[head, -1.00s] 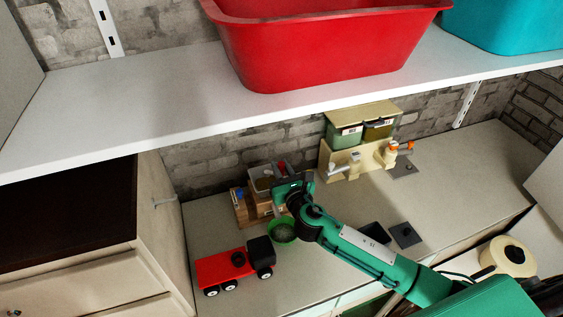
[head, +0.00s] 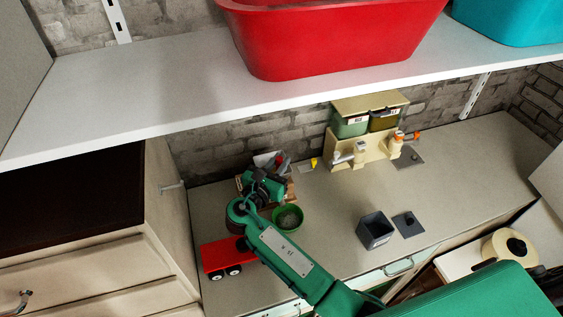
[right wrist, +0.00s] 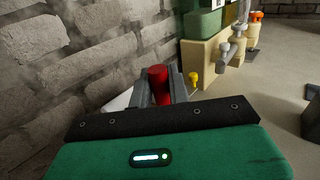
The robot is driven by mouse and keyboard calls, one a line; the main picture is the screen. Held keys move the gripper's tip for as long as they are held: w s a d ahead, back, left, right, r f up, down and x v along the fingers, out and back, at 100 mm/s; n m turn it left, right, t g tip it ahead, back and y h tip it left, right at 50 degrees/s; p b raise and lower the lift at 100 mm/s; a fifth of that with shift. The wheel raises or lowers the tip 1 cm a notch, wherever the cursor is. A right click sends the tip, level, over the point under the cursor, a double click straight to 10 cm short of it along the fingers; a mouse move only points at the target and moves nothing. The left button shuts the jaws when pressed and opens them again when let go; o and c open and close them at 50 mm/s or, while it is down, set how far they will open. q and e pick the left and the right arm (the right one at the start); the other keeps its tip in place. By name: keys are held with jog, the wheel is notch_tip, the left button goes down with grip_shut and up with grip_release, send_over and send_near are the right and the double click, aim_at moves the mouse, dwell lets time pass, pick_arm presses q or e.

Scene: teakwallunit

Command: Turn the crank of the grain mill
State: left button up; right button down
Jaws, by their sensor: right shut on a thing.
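The grain mill (head: 291,186), a wooden box with a grey hopper, stands against the brick wall at the back left of the counter in the head view. My right gripper (head: 273,166) is over it and hides most of the mill and its crank arm. In the right wrist view, a red knob (right wrist: 158,86) stands between the grey fingers of my right gripper (right wrist: 160,92), which is shut on it. The knob looks like the crank's handle. A green bowl (head: 288,219) with grey contents sits in front of the mill. My left gripper is out of view.
A red toy truck (head: 222,256) is partly behind my arm. A dark grey box (head: 376,231) and a flat dark plate (head: 408,224) lie to the right. A beige dispenser unit (head: 361,149) stands at the back. A white shelf (head: 180,105) with a red tub (head: 330,45) overhangs the counter.

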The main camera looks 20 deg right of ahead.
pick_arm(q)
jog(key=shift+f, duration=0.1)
pick_arm(e)
jog(key=shift+a+m+g+h, duration=0.2)
jog(key=shift+m+g+h, duration=0.3)
jog(key=shift+g, duration=0.1)
jog(key=c, duration=1.4)
grip_release()
